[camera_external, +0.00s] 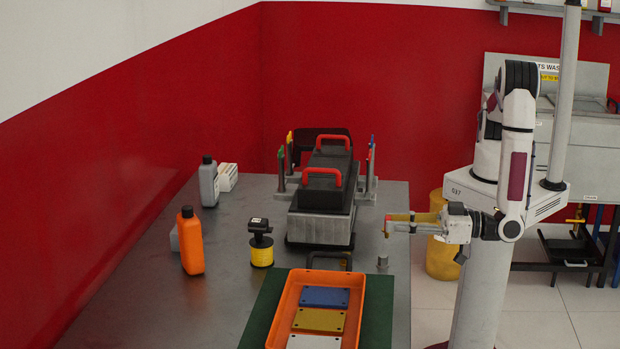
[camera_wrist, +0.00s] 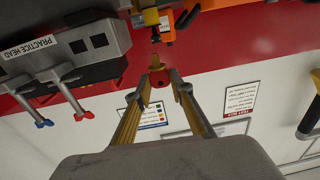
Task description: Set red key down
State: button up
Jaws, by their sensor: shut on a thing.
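My gripper (camera_external: 389,226) is held out level to the left, above the right edge of the grey table (camera_external: 230,300). A small grey peg (camera_external: 383,261) stands on the table below and slightly left of the fingertips.
The engine block (camera_external: 320,225) with red handles stands behind left, flanked by colour-tipped posts. An orange tray (camera_external: 277,325) with blue, yellow and white plates lies on a green mat (camera_external: 377,310). An orange bottle (camera_external: 191,242) stands left. The front-left table is clear.

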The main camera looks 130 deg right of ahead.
jog(key=s+d+f, duration=0.1)
jog(key=s+d, duration=0.1)
jog(key=d, duration=0.1)
jog(key=s+d+f+m+g+h, duration=0.1)
jog(key=s+d, duration=0.1)
jog(key=d, duration=0.2)
jog(key=s+d+f+g+h, duration=0.1)
jog(key=s+d, duration=0.1)
jog(key=d, duration=0.1)
jog(key=shift+s+d+f+m, duration=0.1)
jog(key=shift+d+f+m, duration=0.1)
jog(key=shift+m, duration=0.2)
jog(key=shift+d, duration=0.2)
